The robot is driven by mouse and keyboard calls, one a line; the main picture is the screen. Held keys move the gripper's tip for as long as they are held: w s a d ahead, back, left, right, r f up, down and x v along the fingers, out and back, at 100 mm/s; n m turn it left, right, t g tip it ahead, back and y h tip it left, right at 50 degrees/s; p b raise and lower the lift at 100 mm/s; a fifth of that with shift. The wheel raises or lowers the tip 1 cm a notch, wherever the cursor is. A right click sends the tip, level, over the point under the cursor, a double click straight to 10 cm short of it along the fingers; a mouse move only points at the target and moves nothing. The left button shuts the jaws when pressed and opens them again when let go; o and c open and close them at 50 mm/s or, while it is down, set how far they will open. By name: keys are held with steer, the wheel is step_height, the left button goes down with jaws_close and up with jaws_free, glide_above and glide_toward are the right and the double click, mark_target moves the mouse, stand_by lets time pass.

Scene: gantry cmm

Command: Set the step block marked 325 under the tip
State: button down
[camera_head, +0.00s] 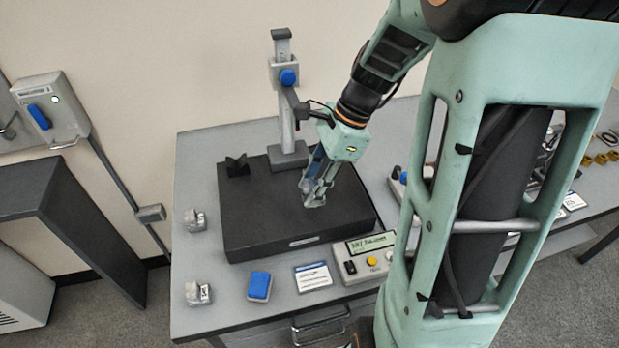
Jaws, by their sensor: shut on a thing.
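My gripper (313,198) is low over the black granite plate (262,225), right of its middle. Its fingers are shut on a small grey thing, apparently a step block, mostly hidden between them; I cannot read a mark on it or tell whether it touches the plate. The measuring stand (285,120) rises at the plate's back, with a blue knob (288,77). Its arm reaches toward my wrist, and the tip is hidden behind my gripper. Two other grey step blocks, one farther back (195,220) and one nearer (198,293), sit on the table left of the plate; their numbers are unreadable.
A black V-shaped block (237,165) stands on the plate's back left. In front of the plate are a blue pad (259,286), a printed card (313,276) and a display box (364,257) with buttons.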

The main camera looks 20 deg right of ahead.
step_height(320, 180, down, 4)
steer(key=b, duration=0.4)
steer(key=shift+f, duration=0.25)
steer(key=shift+f+b, duration=0.3)
steer(key=shift+f, duration=0.4)
steer(key=shift+f, duration=0.55)
steer(key=c, duration=1.4)
jaws_free()
steer(key=shift+o, duration=0.5)
steer(key=shift+o, duration=1.4)
